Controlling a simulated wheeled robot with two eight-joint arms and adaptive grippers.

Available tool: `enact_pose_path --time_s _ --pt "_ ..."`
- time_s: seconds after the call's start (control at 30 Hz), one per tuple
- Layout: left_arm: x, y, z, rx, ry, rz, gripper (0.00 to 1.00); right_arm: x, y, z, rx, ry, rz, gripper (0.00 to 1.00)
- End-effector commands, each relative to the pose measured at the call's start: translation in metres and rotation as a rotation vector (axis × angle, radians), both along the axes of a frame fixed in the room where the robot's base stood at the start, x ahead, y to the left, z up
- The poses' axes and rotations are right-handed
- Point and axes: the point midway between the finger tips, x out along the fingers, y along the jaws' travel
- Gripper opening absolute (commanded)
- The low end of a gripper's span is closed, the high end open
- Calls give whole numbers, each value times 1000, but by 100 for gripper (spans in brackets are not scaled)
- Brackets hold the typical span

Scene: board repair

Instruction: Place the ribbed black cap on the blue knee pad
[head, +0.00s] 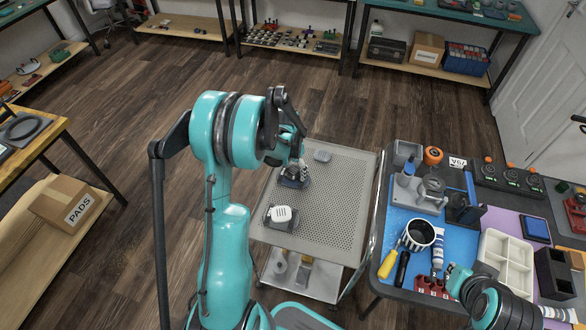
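My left gripper (293,176) points down over the perforated top of the grey cart (335,215). It is small and dark in the head view and partly hidden by my own arm, so I cannot tell whether it is open or holds anything. A flat blue pad (536,229) with a dark edge lies on the purple mat at the right of the workbench; I cannot be sure that it is the knee pad. I cannot pick out the ribbed black cap with certainty.
A white-topped item (281,214) and a small grey item (322,156) are on the cart. The workbench is crowded: a white divided tray (505,262), a black-mouthed cup (420,233), a red holed block (432,287) and a black control panel (510,179). The cart's right half is clear.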

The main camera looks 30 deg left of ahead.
Motion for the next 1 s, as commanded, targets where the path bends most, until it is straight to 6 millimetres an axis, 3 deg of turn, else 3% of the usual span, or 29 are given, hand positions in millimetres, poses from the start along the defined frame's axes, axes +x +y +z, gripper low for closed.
enact_pose_path --time_s 0.27,0.6,0.87,1.0 --pt "-1 0 14 0 0 0 68 0 0 8 0 0 0 0" --pt "-10 2 88 0 0 0 68 0 0 34 0 0 0 0" --pt "-14 2 120 0 0 0 68 0 0 43 0 0 0 0" --pt "-20 -7 136 7 -20 7 68 0 0 43 0 0 0 0"
